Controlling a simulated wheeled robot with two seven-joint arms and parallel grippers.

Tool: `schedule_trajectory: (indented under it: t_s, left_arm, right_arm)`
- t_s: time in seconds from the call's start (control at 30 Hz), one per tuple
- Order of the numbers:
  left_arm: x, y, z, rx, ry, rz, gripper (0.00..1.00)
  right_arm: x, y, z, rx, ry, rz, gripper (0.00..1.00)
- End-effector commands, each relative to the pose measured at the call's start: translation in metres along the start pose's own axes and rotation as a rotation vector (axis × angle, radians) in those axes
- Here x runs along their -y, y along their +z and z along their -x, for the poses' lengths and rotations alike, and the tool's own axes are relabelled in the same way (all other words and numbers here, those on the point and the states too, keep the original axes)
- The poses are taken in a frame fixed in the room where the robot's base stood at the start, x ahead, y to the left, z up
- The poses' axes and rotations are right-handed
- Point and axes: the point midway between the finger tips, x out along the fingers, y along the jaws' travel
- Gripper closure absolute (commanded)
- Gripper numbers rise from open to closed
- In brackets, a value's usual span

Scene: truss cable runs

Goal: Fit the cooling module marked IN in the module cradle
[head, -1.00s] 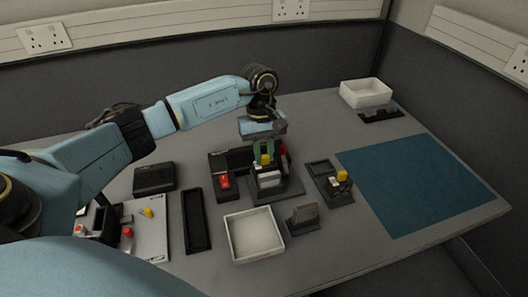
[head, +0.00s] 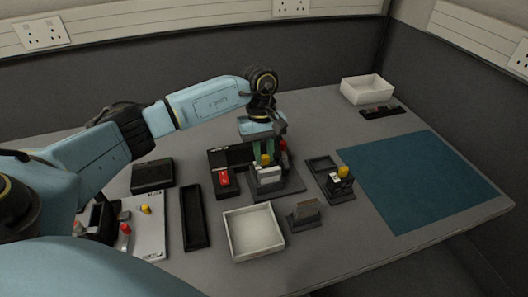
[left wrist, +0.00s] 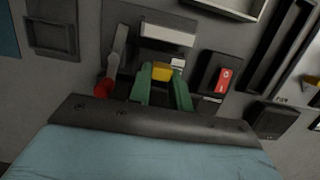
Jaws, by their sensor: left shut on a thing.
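My left gripper (head: 265,146) is shut on the yellow knob of a pale grey-white module (head: 269,175); the green fingers sit on both sides of the knob. In the left wrist view the fingers (left wrist: 162,90) flank the yellow knob (left wrist: 162,73). The module is upright at the dark module cradle (head: 290,185). I cannot tell whether it is fully seated. A lever with a red end (left wrist: 103,88) stands beside it in the left wrist view. The IN marking is not readable. My right gripper is out of view.
A dark module with a yellow knob (head: 343,172) stands right of the cradle by an empty recess (head: 321,163). A red switch block (head: 223,177) is left. A white tray (head: 228,240) and a small stand (head: 306,212) are in front. The blue mat (head: 420,185) is clear.

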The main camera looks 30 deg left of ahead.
Motion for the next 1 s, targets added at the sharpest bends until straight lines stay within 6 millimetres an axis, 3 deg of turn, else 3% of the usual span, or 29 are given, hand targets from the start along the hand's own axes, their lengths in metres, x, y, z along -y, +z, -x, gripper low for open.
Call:
schedule_trajectory:
  t_s: [0.2,0.23,0.4,0.6,0.7,1.0]
  left_arm:
    - [-0.0001,0.0000,0.0011,0.000,0.001,0.000,1.00]
    - [-0.0001,0.0000,0.0011,0.000,0.001,0.000,0.76]
    - [-0.0001,0.0000,0.0009,0.000,0.001,0.000,0.55]
    - [0.0002,0.0000,0.0004,0.000,0.000,0.000,0.54]
    - [0.0002,0.0001,0.0004,0.000,-0.001,0.000,0.40]
    - [0.0001,0.0002,0.0012,0.000,0.000,0.000,0.40]
  right_arm:
    - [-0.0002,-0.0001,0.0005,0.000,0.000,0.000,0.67]
    - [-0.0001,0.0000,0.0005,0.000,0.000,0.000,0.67]
    - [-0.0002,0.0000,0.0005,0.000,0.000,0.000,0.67]
    - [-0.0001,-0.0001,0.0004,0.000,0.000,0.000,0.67]
    - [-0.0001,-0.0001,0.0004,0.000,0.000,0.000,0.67]
    - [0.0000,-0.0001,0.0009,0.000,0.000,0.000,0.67]
